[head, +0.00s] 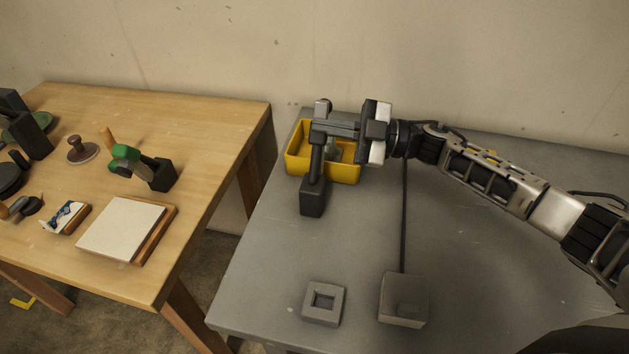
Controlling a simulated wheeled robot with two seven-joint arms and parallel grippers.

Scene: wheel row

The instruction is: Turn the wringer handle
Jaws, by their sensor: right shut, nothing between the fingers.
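A yellow bucket (294,163) stands at the back left of the grey table, with a grey part inside it. A dark upright lever (315,168) with a black block (312,203) at its lower end stands in front of the bucket; it looks like the wringer handle. My right gripper (322,131) reaches in from the right over the bucket, its fingers pointing left at the lever's top. It is shut with nothing between the fingers. The picture does not show clearly whether the fingers touch the lever. They hide part of the bucket and lever top. My left gripper is not in view.
A grey square ring (323,304) and a grey block (403,301) with a thin dark rod (404,220) are at the table's front. A wooden table (150,280) to the left holds a white board (121,227), a green-and-black tool (127,157) and other tools. A gap separates the tables.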

